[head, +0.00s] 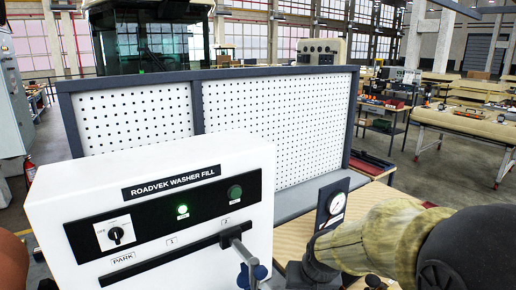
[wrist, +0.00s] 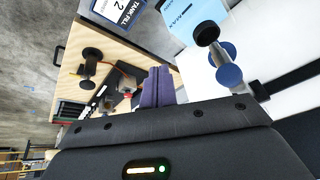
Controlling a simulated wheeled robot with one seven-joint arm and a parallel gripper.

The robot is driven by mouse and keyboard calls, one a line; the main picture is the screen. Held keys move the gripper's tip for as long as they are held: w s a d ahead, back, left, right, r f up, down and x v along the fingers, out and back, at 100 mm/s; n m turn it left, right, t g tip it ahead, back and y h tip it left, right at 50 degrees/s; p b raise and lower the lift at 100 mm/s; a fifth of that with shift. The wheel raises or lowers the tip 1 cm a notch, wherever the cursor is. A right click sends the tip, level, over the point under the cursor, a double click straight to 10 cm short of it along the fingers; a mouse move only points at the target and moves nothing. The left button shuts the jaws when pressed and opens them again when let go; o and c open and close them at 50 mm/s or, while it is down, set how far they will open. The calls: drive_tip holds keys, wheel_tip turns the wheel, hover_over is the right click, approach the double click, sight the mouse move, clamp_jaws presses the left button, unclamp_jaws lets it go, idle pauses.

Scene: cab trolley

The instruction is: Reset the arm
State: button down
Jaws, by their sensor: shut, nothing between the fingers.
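My gripper (wrist: 157,75) shows in the wrist view as two purple fingers held together above a black housing with a lit indicator. It is shut and empty, above a wooden bench top (wrist: 105,40). In the head view, my arm comes in at the lower right in a khaki sleeve, and I cannot make out the fingers there. The white washer fill box (head: 150,175) stands at the front left in the head view. Its left green light (head: 182,211) is lit and the right one (head: 234,192) is dim.
A round gauge (head: 335,203) stands near my arm. A pegboard (head: 275,115) rises behind.

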drive_tip(key=s+d+f+g, duration=0.1)
drive_tip(key=s+d+f, duration=0.1)
drive_tip(key=s, duration=0.3)
drive_tip(key=s+d+f+g, duration=0.1)
drive_tip(key=s+d+f, duration=0.1)
drive_tip(key=s, duration=0.3)
drive_tip(key=shift+s+d+f+n+h, duration=0.3)
drive_tip(key=shift+f+h, duration=0.1)
drive_tip(key=shift+f, duration=0.1)
